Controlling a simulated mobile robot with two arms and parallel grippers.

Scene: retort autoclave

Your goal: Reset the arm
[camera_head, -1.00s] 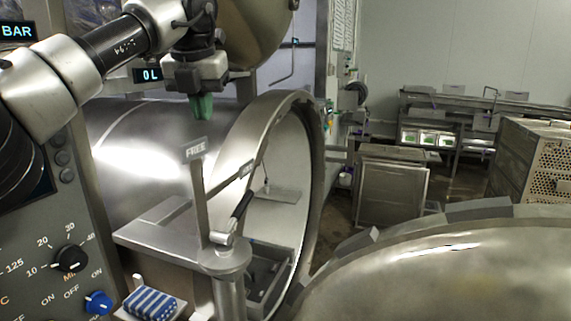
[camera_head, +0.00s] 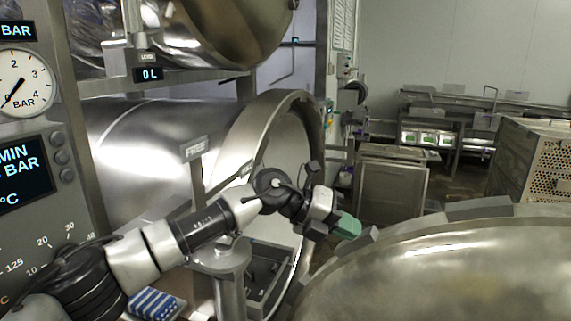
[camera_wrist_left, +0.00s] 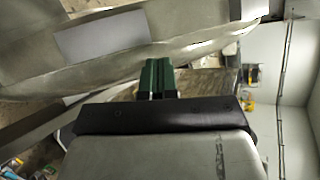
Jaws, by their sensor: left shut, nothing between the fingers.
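My left arm comes in from the lower left of the head view and reaches across the front of the autoclave vessel. My left gripper (camera_head: 347,226) has green fingertips, points right and is shut with nothing in it. It is in front of the vessel's open mouth, near the rim of the large round door (camera_head: 450,265). In the left wrist view the green fingers (camera_wrist_left: 157,78) lie side by side, with a metal rim behind them. My right gripper is in neither view.
The control panel (camera_head: 60,215) with gauge, screen and knobs stands at the left. A bracket labelled FREE (camera_head: 195,150) stands by the vessel (camera_head: 150,140). A blue-striped block (camera_head: 152,304) lies below. A perforated metal crate (camera_head: 535,165) and a steel cart (camera_head: 392,190) stand at the right.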

